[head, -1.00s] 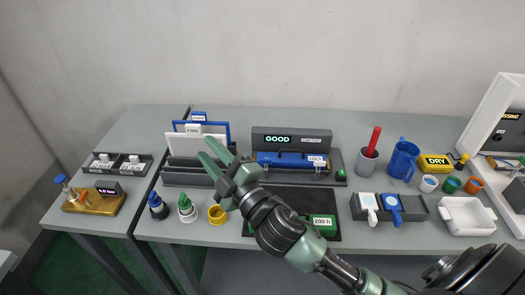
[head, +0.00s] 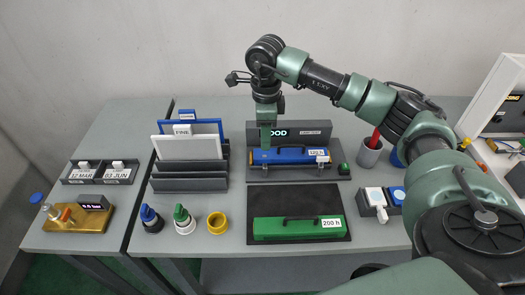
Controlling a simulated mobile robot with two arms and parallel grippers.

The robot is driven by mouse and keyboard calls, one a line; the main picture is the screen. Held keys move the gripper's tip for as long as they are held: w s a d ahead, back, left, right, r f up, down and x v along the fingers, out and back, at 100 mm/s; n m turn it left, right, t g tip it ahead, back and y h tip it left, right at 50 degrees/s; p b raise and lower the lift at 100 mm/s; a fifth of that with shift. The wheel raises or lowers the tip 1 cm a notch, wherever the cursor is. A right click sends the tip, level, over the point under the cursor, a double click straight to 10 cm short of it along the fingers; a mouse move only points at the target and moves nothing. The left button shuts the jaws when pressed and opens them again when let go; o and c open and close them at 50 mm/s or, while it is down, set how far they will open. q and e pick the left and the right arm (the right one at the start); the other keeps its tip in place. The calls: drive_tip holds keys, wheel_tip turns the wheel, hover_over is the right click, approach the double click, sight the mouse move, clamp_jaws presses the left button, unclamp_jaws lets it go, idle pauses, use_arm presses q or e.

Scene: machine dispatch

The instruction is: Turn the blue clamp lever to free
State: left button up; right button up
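A long blue unit (head: 288,156) with a dark handle and a label reading about 120 h lies in a dark grey station (head: 255,174), below a display (head: 308,132) partly covered by my arm. A small silver-white clamp piece (head: 321,161) stands at its right end. I cannot make out a separate blue clamp lever for certain. My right gripper (head: 267,138) points down at the unit's left end, its fingers overlapping. Whether they touch it, or are open, I cannot tell. My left gripper is not in view.
A green unit (head: 285,229) marked 200 h lies on a black mat in front. Blue, green and yellow round pieces (head: 217,223) stand front left. A rack (head: 190,182) stands left. White and blue paddles (head: 374,196) sit right, beside my arm.

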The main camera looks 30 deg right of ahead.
sight(265, 158)
wheel_tip(265, 158, down, 6)
drive_tip(key=shift+s+f+p, duration=0.1)
drive_tip(key=shift+s+p, duration=0.05)
drive_tip(key=shift+p, duration=1)
drive_tip(key=shift+a+f, duration=0.1)
drive_tip(key=shift+f, duration=0.45)
drive_tip(key=shift+c, duration=0.3)
clamp_jaws()
